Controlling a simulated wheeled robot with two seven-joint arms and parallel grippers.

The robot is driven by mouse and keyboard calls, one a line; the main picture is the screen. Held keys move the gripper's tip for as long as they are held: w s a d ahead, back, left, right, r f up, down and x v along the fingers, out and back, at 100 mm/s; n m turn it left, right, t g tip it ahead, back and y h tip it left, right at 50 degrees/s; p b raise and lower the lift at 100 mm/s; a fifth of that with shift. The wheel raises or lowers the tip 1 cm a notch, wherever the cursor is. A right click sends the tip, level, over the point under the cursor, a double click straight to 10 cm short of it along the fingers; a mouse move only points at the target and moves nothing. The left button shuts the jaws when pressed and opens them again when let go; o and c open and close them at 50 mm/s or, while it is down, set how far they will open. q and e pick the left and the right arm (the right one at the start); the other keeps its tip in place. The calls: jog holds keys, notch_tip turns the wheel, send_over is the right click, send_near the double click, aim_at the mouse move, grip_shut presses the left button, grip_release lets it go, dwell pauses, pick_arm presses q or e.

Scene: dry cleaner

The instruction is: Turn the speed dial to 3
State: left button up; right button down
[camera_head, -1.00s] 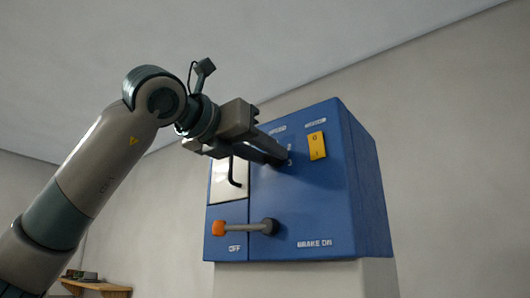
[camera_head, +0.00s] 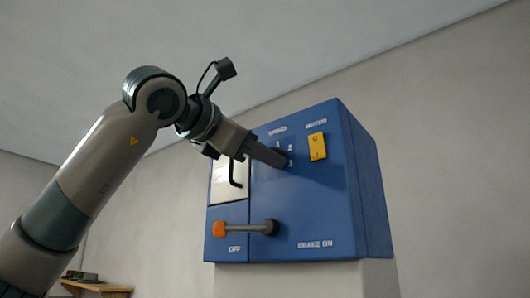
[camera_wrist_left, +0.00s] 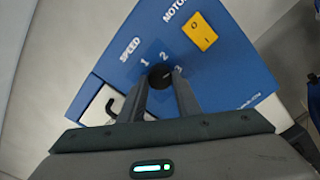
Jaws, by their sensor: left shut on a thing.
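The speed dial (camera_wrist_left: 160,76) is a round black knob on the blue control box (camera_head: 310,210), under the word SPEED and beside the numbers 1, 2 and 3. My left gripper (camera_head: 280,158) reaches in from the left and is shut on the dial. In the left wrist view its two fingers (camera_wrist_left: 163,90) sit on either side of the knob. A light mark on the knob seems to point toward the 3. In the head view the fingers largely hide the dial. My right gripper is in neither view.
A yellow motor switch (camera_head: 317,146) sits right of the dial. Below is a lever with an orange knob (camera_head: 218,229), near OFF and BRAKE ON labels. A pale panel with a black handle (camera_head: 235,175) is at left. A wooden shelf (camera_head: 100,287) stands far left.

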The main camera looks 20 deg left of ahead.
pick_arm(q)
jog(key=shift+m+p, duration=0.35)
jog(key=shift+m, duration=1.65)
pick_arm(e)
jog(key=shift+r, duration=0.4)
pick_arm(q)
jog(key=o, duration=1.1)
jog(key=shift+c, duration=0.2)
jog(key=shift+s, duration=0.1)
jog(key=b+v, duration=0.6)
jog(key=v, duration=1.1)
jog(key=shift+s, duration=0.15)
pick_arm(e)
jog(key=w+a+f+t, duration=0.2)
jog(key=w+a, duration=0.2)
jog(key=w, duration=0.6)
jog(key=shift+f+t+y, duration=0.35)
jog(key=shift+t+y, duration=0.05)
